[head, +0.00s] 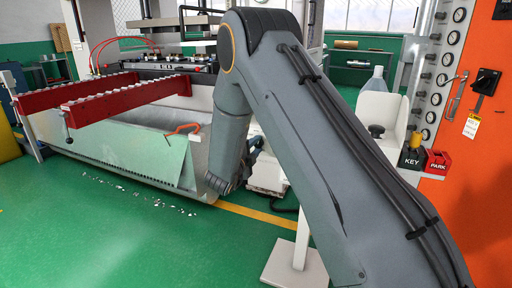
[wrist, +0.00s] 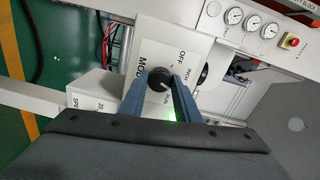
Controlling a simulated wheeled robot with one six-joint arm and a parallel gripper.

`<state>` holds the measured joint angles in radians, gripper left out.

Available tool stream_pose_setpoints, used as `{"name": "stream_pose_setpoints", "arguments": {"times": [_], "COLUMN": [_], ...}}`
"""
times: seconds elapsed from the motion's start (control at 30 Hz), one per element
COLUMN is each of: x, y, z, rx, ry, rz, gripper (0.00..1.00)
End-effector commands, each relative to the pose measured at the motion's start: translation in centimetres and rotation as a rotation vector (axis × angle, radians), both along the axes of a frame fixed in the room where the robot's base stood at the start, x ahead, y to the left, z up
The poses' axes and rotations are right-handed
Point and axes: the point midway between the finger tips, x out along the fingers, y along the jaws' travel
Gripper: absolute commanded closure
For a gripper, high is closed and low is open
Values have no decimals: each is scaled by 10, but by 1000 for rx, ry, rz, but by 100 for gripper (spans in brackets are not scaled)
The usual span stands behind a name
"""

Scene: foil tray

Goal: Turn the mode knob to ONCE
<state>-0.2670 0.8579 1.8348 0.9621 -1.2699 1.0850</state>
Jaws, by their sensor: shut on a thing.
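The mode knob (wrist: 159,79) is a round black knob on a pale tilted panel (wrist: 185,40) in the wrist view. The panel carries the letters MOD, OFF and RUN; other lettering beside the knob is too small to read surely. My gripper (wrist: 160,84) has its two blue fingers on either side of the knob and is shut on it. The knob's pointer is too small to read surely. In the head view my own arm hides the gripper and the knob.
Several gauges (wrist: 234,16) and a red button (wrist: 291,41) sit on the machine at the upper right. A second black knob (wrist: 203,75) is close right of the gripper. A green glow shows between the fingers. Red rails (head: 100,98) stand at left in the head view.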

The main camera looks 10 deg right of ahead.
Motion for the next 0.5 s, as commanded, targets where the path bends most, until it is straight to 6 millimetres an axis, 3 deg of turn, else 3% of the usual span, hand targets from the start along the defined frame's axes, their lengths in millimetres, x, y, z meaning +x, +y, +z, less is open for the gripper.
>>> {"name": "stream_pose_setpoints", "arguments": {"times": [0.03,0.07,0.17,0.5], "x": [0,0,0,-2], "y": [1,1,0,2], "z": [0,0,0,0], "rx": [-1,-1,-1,0], "ry": [1,1,1,1], "rz": [1,1,1,1], "gripper": [93,69,52,52]}}
